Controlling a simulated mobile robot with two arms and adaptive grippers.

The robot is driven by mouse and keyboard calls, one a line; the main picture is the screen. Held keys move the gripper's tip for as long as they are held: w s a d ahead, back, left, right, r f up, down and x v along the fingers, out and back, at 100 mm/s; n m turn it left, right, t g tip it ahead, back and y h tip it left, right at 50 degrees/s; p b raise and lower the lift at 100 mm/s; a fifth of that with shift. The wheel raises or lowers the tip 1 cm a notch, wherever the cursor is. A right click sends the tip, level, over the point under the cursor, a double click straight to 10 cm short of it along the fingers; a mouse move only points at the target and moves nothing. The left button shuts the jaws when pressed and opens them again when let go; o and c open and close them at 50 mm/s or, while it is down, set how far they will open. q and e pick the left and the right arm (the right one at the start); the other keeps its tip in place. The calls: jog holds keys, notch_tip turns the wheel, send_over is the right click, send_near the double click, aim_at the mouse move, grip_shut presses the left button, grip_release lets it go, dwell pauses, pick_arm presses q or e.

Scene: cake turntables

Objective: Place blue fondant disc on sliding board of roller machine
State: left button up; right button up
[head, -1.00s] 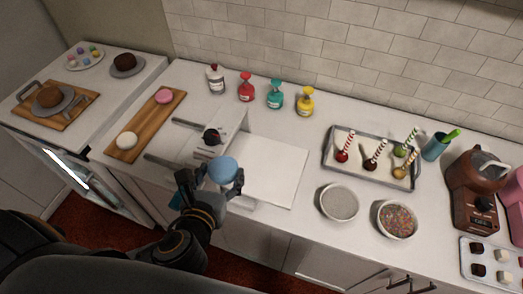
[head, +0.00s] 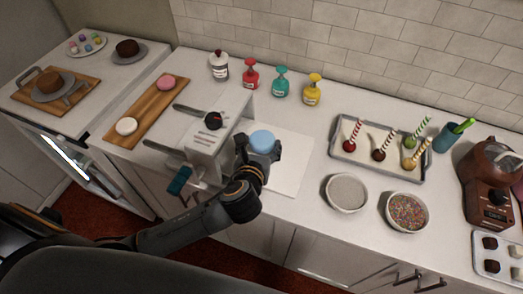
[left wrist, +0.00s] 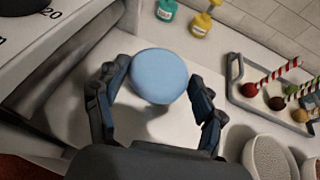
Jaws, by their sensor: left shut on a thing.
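The blue fondant disc (head: 262,141) is in my left gripper (head: 260,152), above the white sliding board (head: 290,172) of the roller machine (head: 212,135). In the left wrist view the disc (left wrist: 159,76) sits between the two dark fingers (left wrist: 157,100), which are shut on it. A soft shadow shows on the board (left wrist: 165,125) below it, and I cannot tell how large the gap is. The machine body with its black knob stands just left of the gripper. My right gripper is not in view.
A wooden board (head: 147,106) with pink and white discs lies left of the machine. Several bottles (head: 281,83) stand behind. A tray of coated apples (head: 372,170) and two bowls (head: 346,193) stand right of the sliding board.

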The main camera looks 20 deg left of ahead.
aim_at(261, 152)
pick_arm(q)
jog(key=f, duration=0.3)
jog(key=shift+w+f, duration=0.2)
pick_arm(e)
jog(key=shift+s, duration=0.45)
pick_arm(q)
jog(key=shift+f, duration=0.1)
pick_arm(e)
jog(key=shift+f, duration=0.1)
pick_arm(q)
jog(key=shift+f, duration=0.15)
jog(key=o, duration=1.3)
jog(key=shift+c, duration=0.2)
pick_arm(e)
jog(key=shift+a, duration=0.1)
pick_arm(q)
jog(key=b+v, duration=0.1)
jog(key=v, duration=1.1)
jog(key=shift+r+b, duration=0.25)
jog(key=shift+b, duration=0.05)
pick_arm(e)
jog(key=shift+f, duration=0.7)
